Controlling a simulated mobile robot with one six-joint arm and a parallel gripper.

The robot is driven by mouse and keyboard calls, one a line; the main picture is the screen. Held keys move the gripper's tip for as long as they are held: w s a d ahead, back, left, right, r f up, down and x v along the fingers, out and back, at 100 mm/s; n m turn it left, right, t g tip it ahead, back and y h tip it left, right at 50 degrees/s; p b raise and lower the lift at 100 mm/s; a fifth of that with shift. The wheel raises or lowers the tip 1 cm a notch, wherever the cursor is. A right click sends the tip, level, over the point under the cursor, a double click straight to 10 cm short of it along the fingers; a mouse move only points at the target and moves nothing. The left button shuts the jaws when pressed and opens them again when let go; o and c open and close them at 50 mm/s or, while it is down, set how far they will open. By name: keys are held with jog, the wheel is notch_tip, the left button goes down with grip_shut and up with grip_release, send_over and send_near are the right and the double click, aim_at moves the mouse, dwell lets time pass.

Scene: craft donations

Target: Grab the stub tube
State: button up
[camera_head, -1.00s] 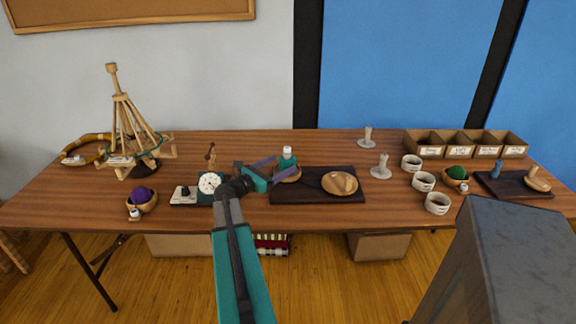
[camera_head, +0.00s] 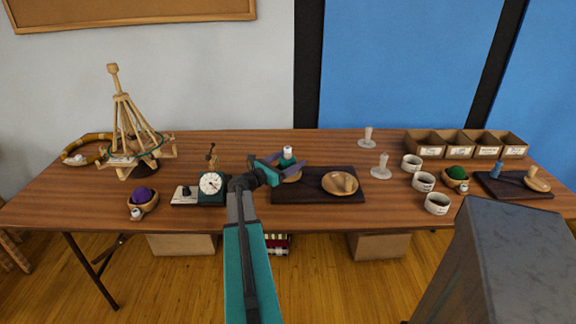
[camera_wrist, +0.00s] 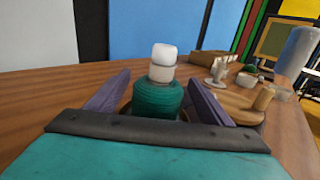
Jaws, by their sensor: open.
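A tube wound with teal yarn and topped in white (camera_head: 288,153) stands upright at the dark board's back left corner. It is the likeliest stub tube, though no label shows. In the wrist view this tube (camera_wrist: 157,98) stands between my two purple-grey fingers. My gripper (camera_head: 287,160) is open around it, with a gap seen on the left side; contact on the right is unclear. The tube's lower end is hidden by my gripper's palm in the wrist view. A round wooden base (camera_head: 292,177) shows partly under my gripper.
The dark board (camera_head: 310,197) also carries a wooden disc with a peg (camera_head: 340,183). White posts (camera_head: 381,166) and several pale cups (camera_head: 423,181) stand to the right. A dial scale (camera_head: 211,188) is close to my arm's left. A wooden yarn swift (camera_head: 124,135) stands far left.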

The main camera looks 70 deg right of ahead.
aim_at(295, 157)
jog(key=shift+x, duration=1.55)
jog(key=c, duration=1.1)
